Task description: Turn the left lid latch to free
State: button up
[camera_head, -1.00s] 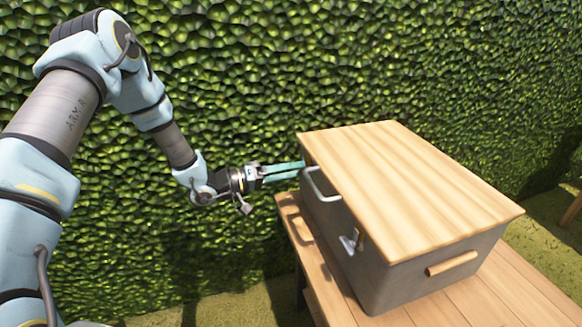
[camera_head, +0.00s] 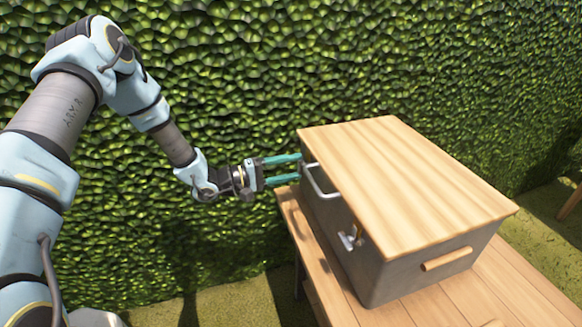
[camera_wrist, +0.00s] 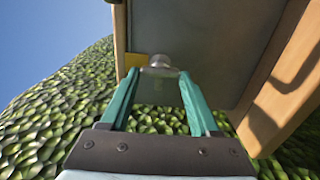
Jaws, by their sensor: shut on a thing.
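The grey metal box (camera_head: 410,275) with a pale wooden lid (camera_head: 400,180) stands on a wooden table. My gripper (camera_head: 300,169) is at the box's far left corner, just under the lid edge. Its two teal fingers show one above the other. In the wrist view, my gripper (camera_wrist: 160,78) has its fingers on either side of the left lid latch, whose silver round part (camera_wrist: 159,64) shows between the tips. The latch's turn angle is hard to tell. Another silver latch (camera_head: 347,240) is on the same box side, nearer the front.
A metal bail handle (camera_head: 318,184) sticks out of the box side close to my fingers. A wooden grip (camera_head: 446,259) is on the front face. The table (camera_head: 400,312) has bare planks around the box. A green hedge (camera_head: 240,70) stands behind.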

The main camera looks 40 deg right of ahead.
dwell(0.3)
jog(key=o, duration=1.4)
jog(key=shift+c, duration=0.2)
jog(key=b+v, duration=0.2)
jog(key=v, duration=0.9)
